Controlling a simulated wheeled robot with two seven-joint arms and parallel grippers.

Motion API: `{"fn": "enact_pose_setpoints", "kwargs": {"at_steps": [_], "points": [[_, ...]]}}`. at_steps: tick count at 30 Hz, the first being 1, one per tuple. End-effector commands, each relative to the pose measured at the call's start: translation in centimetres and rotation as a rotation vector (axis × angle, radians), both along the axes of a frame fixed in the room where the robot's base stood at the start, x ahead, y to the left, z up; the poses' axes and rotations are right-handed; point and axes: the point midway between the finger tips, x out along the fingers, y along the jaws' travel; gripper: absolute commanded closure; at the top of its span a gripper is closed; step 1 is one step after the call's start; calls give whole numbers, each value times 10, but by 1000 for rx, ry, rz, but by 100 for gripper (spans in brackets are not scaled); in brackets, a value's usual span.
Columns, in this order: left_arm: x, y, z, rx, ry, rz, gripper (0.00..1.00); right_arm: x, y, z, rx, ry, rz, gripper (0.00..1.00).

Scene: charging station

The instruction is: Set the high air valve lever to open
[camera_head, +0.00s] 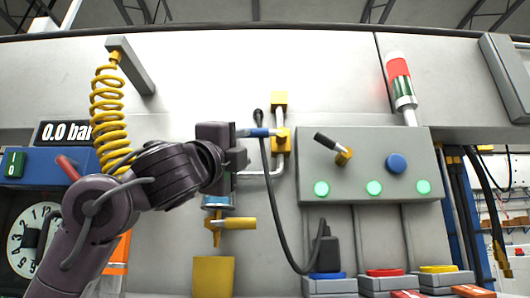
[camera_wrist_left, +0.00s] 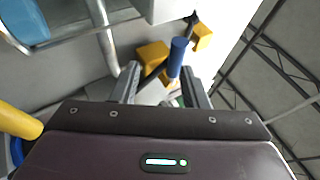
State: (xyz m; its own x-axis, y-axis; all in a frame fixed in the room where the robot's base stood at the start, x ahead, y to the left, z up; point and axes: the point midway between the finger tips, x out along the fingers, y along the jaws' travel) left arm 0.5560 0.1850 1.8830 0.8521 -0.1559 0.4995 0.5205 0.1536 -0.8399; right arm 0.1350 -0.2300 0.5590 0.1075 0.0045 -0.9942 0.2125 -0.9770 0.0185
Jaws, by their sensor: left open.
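The valve lever has a blue handle (camera_head: 259,132) that points left, roughly level, from a yellow valve body (camera_head: 283,139) on a grey pipe. My left gripper (camera_head: 243,134) comes in from the left at the handle's free end. In the left wrist view the gripper (camera_wrist_left: 162,85) is open, and the blue handle (camera_wrist_left: 178,57) shows at the fingertips, nearer the right finger. The yellow valve body (camera_wrist_left: 151,55) is beyond them. I cannot tell whether a finger touches the handle. My right gripper is not in view.
A grey panel (camera_head: 385,215) at the right carries green buttons, a blue knob (camera_head: 396,163) and a black-handled lever (camera_head: 328,142). A black cable hangs beside the valve. A yellow coiled hose (camera_head: 107,110) hangs at the left. The display (camera_head: 66,132) reads 0.0 bar.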

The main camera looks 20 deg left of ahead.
Motion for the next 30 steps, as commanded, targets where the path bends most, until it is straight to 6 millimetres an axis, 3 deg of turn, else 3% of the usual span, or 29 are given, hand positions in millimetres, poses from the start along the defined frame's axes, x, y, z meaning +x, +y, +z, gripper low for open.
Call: {"fn": "enact_pose_setpoints", "kwargs": {"at_steps": [5, 10, 14, 17, 24, 28, 30], "points": [[12, -3, 15, 0, -3, -1, 60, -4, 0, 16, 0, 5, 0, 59], [37, -7, 30, 0, 0, 0, 60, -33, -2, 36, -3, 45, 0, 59], [52, -10, 38, 0, -1, 0, 60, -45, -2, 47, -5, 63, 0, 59], [60, -11, 41, -1, -2, 0, 60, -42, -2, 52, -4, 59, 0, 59], [65, -12, 40, 0, -3, -1, 60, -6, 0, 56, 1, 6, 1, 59], [65, -12, 40, 0, -4, -1, 60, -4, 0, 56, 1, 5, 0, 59], [64, -12, 40, 0, -3, -1, 69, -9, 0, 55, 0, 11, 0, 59]]}}
